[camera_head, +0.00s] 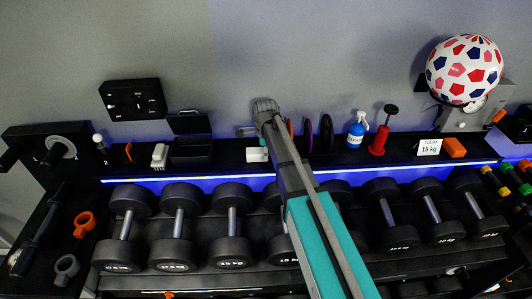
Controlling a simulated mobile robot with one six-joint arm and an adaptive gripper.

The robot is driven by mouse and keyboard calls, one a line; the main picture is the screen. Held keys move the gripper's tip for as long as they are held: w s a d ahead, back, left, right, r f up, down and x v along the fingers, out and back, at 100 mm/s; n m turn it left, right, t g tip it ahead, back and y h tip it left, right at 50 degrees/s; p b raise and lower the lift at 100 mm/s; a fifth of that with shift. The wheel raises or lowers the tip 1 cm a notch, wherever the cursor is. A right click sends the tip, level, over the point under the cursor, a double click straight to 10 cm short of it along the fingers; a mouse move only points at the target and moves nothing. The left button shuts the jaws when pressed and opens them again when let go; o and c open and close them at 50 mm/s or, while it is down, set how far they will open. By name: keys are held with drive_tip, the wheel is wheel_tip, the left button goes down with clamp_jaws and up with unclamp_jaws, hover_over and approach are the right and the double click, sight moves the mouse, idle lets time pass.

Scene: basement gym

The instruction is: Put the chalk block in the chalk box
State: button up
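A small white block (257,154), which looks like the chalk block, is on the shelf just left of my arm. An open black box (192,150) with its lid (189,122) raised, which looks like the chalk box, stands on the shelf to the left of the block. I cannot see its inside clearly. My gripper end (265,108) is at the far end of my arm, above and behind the white block in the picture. Its fingers do not show clearly, and I cannot tell whether it touches anything.
A white brush-like item (159,156) stands left of the box. Coloured discs (308,135), a blue spray bottle (357,135), a red pump-like item (380,135) and an orange block (454,147) stand to the right. Several dumbbells (232,222) fill the rack below. A ball (464,69) sits upper right.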

drive_tip(key=o, duration=0.4)
drive_tip(key=shift+r, duration=0.15)
wheel_tip(320, 180, up, 12)
drive_tip(key=p, duration=1.2)
idle(0.3)
idle(0.6)
drive_tip(key=s+d+n, duration=0.6)
drive_tip(key=s+n, duration=0.3)
drive_tip(key=s, duration=0.1)
drive_tip(key=s+d+n, duration=0.6)
drive_tip(key=s+n, duration=0.3)
drive_tip(key=s, duration=0.2)
drive_tip(key=shift+s+d, duration=0.15)
drive_tip(key=shift+d, duration=0.2)
